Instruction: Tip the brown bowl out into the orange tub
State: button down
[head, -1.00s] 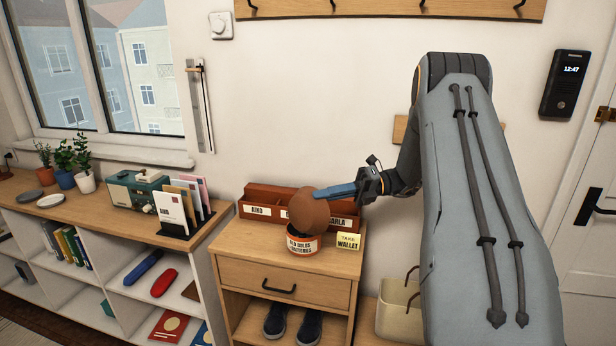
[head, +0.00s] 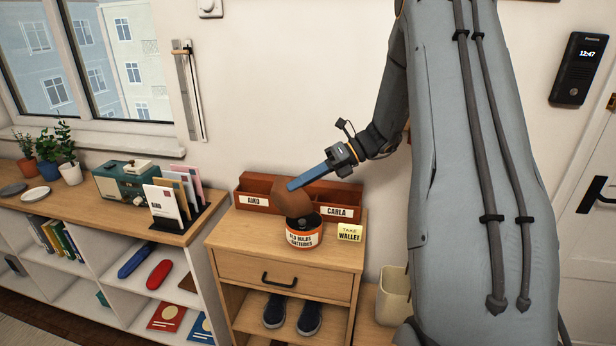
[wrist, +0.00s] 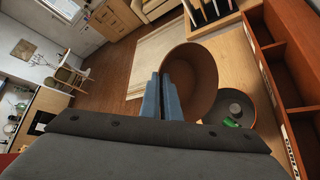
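The brown bowl (head: 288,202) is steeply tilted, just above and left of the orange tub's opening in the head view. My gripper (head: 294,185) has its blue fingers shut on the bowl's rim. In the wrist view the fingers (wrist: 162,85) pinch the near wall of the bowl (wrist: 195,75), and the visible inside looks empty. The orange tub (head: 303,241) stands upright on the cabinet, with a label about old bulbs and batteries. A small grey item shows in its dark opening. The wrist view shows something green inside the tub (wrist: 247,98).
A reddish-brown sorter (head: 257,186) with name labels stands behind the tub. A yellow wallet note (head: 349,233) is right of it. A letter rack (head: 190,222) and a teal radio (head: 120,183) are on the left shelf. The cabinet top (head: 228,232) is bare left of the tub.

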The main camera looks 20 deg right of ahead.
jog(key=a+h, duration=0.1)
jog(key=s+a+n+h, duration=0.1)
jog(key=shift+a+r+b, duration=0.1)
jog(key=shift+a+b, duration=0.2)
jog(key=shift+a, duration=0.05)
jog(key=s+a+f+n+t+h+b, duration=0.2)
jog(key=a+h, duration=0.4)
jog(key=h, duration=0.4)
jog(key=shift+s+a+f+n+t, duration=0.2)
jog(key=shift+s+f+n+t, duration=0.4)
jog(key=shift+f+t, duration=0.55)
jog(key=shift+w, duration=0.1)
